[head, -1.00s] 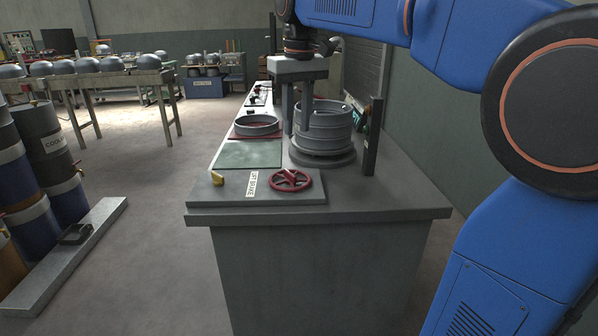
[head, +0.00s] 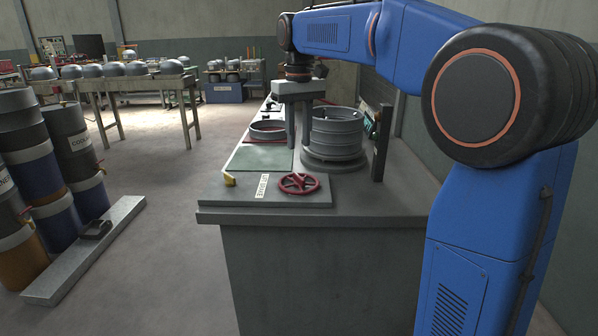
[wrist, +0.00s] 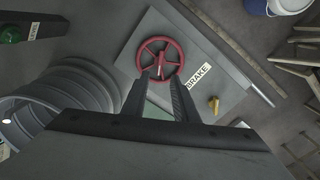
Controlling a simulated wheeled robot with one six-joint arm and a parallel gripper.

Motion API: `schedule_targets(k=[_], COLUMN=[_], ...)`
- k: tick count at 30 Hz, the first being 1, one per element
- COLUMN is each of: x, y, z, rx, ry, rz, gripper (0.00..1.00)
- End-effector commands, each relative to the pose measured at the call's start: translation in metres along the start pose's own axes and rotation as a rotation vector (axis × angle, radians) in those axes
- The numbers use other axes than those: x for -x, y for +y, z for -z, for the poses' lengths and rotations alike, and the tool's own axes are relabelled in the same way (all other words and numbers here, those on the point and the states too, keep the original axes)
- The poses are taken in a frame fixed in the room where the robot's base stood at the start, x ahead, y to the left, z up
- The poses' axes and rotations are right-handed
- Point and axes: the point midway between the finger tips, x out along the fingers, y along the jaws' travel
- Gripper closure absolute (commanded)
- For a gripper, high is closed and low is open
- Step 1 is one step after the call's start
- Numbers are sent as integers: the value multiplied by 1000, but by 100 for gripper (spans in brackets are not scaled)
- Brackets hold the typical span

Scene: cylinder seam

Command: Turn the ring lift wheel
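The ring lift wheel is a red spoked handwheel (head: 299,183) lying flat on a grey panel at the front of the bench. It also shows in the wrist view (wrist: 160,58), just beyond my fingertips. My gripper (head: 299,140) points downward above the bench, behind the wheel in the head view and left of the ring stack. Its two fingers (wrist: 163,78) are apart with nothing between them. I see no contact with the wheel.
A yellow handle (head: 229,179) and a BRAKE label (head: 262,186) sit left of the wheel. Stacked grey rings (head: 337,135) and a dark upright post (head: 382,145) stand behind it. Another ring (head: 268,130) lies further back. Drums (head: 75,150) stand on the floor at left.

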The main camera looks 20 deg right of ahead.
Motion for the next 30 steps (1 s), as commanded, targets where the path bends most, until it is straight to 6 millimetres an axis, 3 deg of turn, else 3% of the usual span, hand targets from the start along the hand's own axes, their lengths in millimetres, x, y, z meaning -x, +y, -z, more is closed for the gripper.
schedule_targets(k=[15,21,30], x=[-86,-101,-104], y=[0,0,0], z=[-1,0,0], rx=[0,0,0], ry=[-2,-1,0], rz=[0,0,0], gripper=[73,73,73])
